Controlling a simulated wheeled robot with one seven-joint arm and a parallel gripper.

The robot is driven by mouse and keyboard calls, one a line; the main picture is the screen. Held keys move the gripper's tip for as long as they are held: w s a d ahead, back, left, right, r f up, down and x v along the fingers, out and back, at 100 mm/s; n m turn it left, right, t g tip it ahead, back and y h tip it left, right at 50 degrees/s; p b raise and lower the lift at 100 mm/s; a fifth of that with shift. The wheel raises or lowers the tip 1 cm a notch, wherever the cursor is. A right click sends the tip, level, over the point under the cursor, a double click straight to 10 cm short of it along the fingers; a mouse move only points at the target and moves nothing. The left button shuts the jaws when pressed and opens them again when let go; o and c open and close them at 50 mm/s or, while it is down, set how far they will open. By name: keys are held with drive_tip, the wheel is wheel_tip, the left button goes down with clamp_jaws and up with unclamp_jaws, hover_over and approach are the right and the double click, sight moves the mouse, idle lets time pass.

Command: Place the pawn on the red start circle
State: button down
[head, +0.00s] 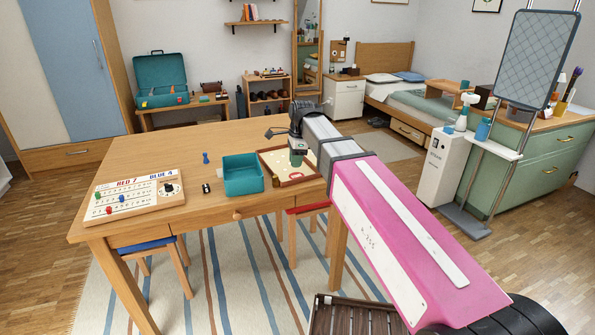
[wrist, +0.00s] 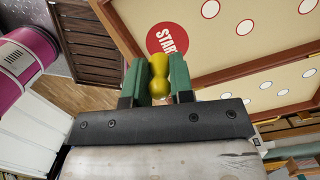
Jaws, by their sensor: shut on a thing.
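My gripper (wrist: 159,82) is shut on a yellow pawn (wrist: 159,66), held between its two green fingers. In the head view my gripper (head: 297,158) is over the framed game board (head: 272,160) on the table; the pawn cannot be made out there. The red start circle (wrist: 167,38) on the board (wrist: 228,62) shows just past the pawn in the wrist view, partly covered by it. In the head view the circle (head: 293,176) is a small red patch below the gripper. Whether the pawn touches the board I cannot tell.
A teal open box (head: 243,176) stands just left of the board. A blue pawn (head: 206,158) and a black-and-white die (head: 206,188) are left of it. A score board (head: 135,196) lies at the table's left. The back of the table (head: 210,138) is clear.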

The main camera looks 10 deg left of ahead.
drive_tip(key=shift+w+d+f, duration=0.2)
drive_tip(key=shift+w+f, duration=0.05)
drive_tip(key=shift+f, duration=1.95)
drive_tip(key=shift+f, duration=0.15)
drive_tip(key=c, duration=1.3)
unclamp_jaws()
drive_tip(key=shift+o, duration=0.2)
wheel_tip(320, 180, up, 12)
drive_tip(key=d, duration=0.1)
drive_tip(key=shift+w+d, duration=0.15)
drive_tip(key=shift+w, duration=0.1)
